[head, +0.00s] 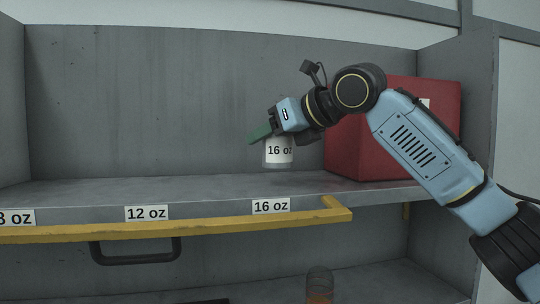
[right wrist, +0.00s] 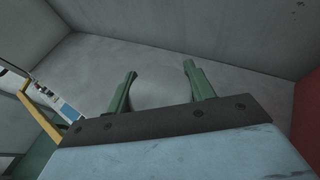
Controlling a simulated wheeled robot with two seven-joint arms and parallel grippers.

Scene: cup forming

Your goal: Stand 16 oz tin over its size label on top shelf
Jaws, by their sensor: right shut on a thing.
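The 16 oz tin (head: 278,153), a small grey cup with a white "16 oz" label, is in my right gripper (head: 262,131). Its green fingers are shut on the tin's upper part. The tin looks upright, its bottom apart from the top shelf (head: 200,188) and seen against the back wall. The 16 oz size label (head: 271,206) is on the shelf's front edge, below the tin in the picture. In the right wrist view the two green fingers (right wrist: 158,82) are spread around a pale round shape, hard to tell from the grey behind. My left gripper is not in view.
A red box (head: 435,130) stands at the right of the top shelf, behind my right arm. A yellow rail (head: 190,228) runs along the front, under the 12 oz label (head: 147,212). An orange-bottomed container (head: 319,285) is on the lower shelf. The top shelf's left is bare.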

